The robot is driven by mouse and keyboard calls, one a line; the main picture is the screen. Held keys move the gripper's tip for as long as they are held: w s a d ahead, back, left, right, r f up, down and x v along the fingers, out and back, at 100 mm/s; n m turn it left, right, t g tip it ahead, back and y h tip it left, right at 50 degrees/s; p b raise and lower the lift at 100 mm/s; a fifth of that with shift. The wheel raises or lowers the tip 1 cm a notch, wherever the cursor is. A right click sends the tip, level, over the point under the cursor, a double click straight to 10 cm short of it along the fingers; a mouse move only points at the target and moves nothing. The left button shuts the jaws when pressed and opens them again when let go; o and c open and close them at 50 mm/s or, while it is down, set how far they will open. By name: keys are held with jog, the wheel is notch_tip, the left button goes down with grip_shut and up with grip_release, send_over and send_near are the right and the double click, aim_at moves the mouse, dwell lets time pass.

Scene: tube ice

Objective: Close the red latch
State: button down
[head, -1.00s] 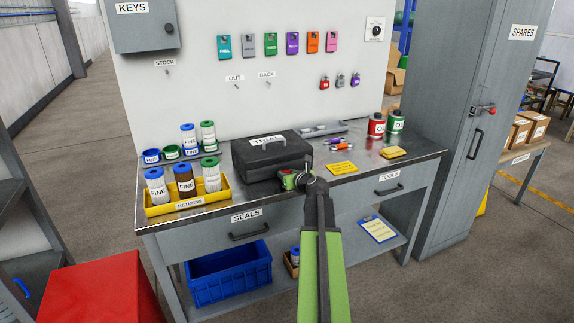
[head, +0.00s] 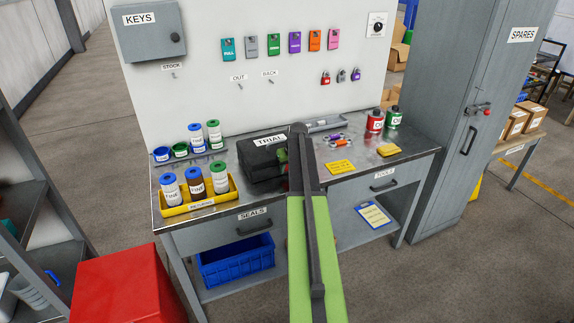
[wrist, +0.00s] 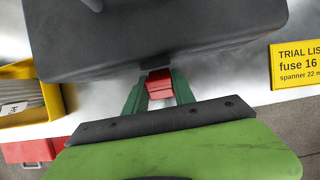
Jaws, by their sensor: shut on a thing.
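The black case labelled TRIAL (head: 262,160) sits on the workbench with its lid down. In the wrist view, the case (wrist: 150,45) fills the top of the picture, and a small red latch (wrist: 160,84) shows at its front edge. My gripper (wrist: 158,90) is at the case front, its two green fingers on either side of the red latch, shut on it. In the head view my own arm hides most of the gripper and the latch. Whether the latch is fully against the case is unclear.
A yellow tray (head: 205,206) with several jars stands left of the case. A yellow card (head: 341,167) lies to its right, with red and green cans (head: 375,121) farther back. The tall grey cabinet (head: 455,130) stands right of the bench.

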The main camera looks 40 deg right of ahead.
jog(key=shift+w+r+g+p, duration=0.1)
jog(key=shift+w+g+p, duration=0.05)
jog(key=shift+g+p, duration=0.2)
dwell(0.4)
jog(key=c, duration=1)
grip_release()
jog(key=shift+c, duration=0.2)
jog(key=shift+r, duration=0.1)
jog(key=p+v, duration=1.6)
jog(key=v, duration=0.1)
jog(key=shift+d+r, duration=0.15)
jog(key=shift+d, duration=0.05)
